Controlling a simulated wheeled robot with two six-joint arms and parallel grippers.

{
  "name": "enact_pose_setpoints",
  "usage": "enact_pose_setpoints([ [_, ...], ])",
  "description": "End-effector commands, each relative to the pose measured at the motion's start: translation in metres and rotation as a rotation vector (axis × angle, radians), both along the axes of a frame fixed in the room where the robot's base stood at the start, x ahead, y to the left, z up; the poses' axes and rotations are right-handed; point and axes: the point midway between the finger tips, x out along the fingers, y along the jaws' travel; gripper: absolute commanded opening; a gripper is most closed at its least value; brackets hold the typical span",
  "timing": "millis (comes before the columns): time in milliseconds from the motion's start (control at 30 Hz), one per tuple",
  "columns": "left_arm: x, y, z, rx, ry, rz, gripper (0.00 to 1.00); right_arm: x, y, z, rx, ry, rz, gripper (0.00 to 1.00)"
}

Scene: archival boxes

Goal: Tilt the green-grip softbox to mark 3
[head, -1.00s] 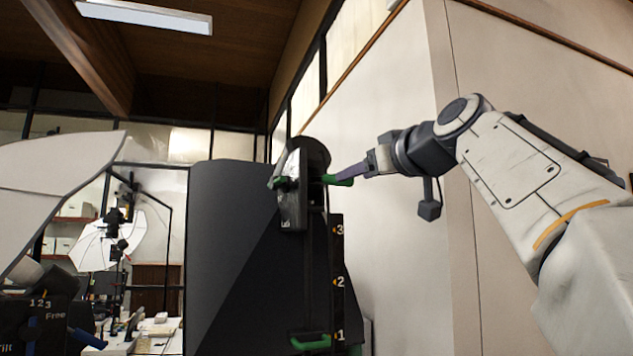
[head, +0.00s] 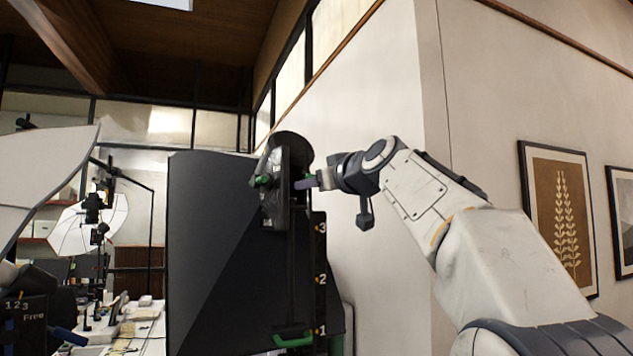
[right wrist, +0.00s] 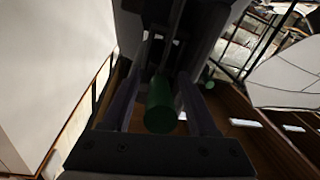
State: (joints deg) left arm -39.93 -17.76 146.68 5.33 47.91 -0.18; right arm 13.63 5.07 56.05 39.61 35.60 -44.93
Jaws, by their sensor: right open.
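The green-grip softbox (head: 205,250) is the large dark panel in the middle of the head view. A dark bracket (head: 272,210) with a green knob (head: 262,181) is at its upper right edge. A strip (head: 320,265) below carries marks 3, 2 and 1 from top to bottom; the bracket is above mark 3. A second green handle (head: 293,341) is low, beside mark 1. My right gripper (head: 308,183) is at the bracket's right side. In the right wrist view the green grip (right wrist: 160,106) lies between its open fingers (right wrist: 158,100). My left gripper is not in view.
A white softbox (head: 45,185) and a dial plate (head: 25,318) with a blue lever (head: 68,335) stand at the left. A cluttered table (head: 135,335) lies behind. A pale wall (head: 385,110) is close behind my right arm, with a framed picture (head: 560,215) at the right.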

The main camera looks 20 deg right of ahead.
Motion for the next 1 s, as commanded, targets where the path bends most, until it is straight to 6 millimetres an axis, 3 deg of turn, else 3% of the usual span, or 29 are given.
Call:
enact_pose_setpoints([
  [33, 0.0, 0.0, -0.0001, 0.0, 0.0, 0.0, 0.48, -0.0002, -0.0001, -0.0001, 0.0, 0.0, 0.0, 0.56],
  [167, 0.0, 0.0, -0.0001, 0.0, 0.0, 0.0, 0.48, -0.0004, -0.0003, 0.0, 0.0, 0.0, 0.0, 0.06],
  [200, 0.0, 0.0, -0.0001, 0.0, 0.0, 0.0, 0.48, -0.0005, -0.0003, 0.0, 0.0, 0.0, 0.0, 0.0],
  [1000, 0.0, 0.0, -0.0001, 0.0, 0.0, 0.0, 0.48, -0.0008, -0.0003, 0.0004, 0.001, 0.0, -0.001, 0.0],
])
